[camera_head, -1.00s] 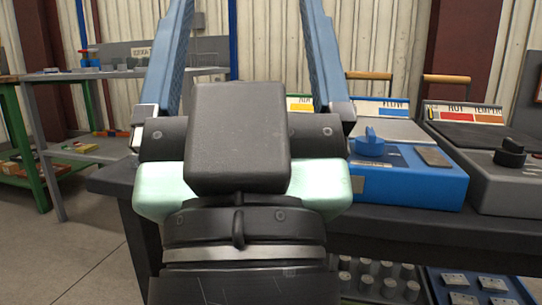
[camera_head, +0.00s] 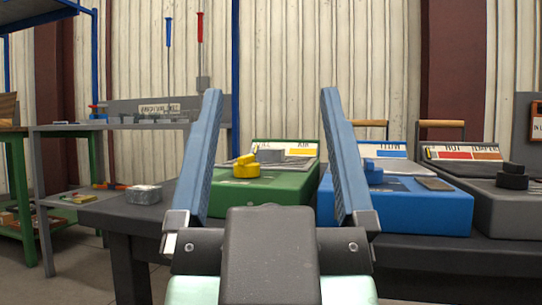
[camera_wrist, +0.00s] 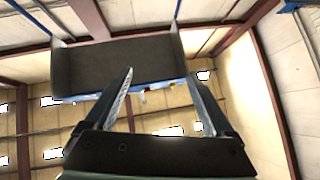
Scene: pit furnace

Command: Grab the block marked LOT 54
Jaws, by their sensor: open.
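I can read no LOT 54 mark in either view. A small speckled grey block (camera_head: 144,194) lies on the left end of the dark bench in the head view; any marking on it is too small to read. Several small grey pieces (camera_head: 160,119) sit on the grey bench at the back left, also unreadable. My gripper (camera_head: 271,92) is open and empty, its two blue fingers pointing up in front of the bench, right of the speckled block and apart from it. In the wrist view my open gripper (camera_wrist: 160,78) faces the roof.
A green box (camera_head: 262,188) with a yellow knob, a blue box (camera_head: 420,211) and a grey box (camera_head: 508,205) stand on the dark bench (camera_head: 440,255). A grey bench (camera_head: 60,130) stands behind left. A dark overhead panel (camera_wrist: 115,65) shows in the wrist view.

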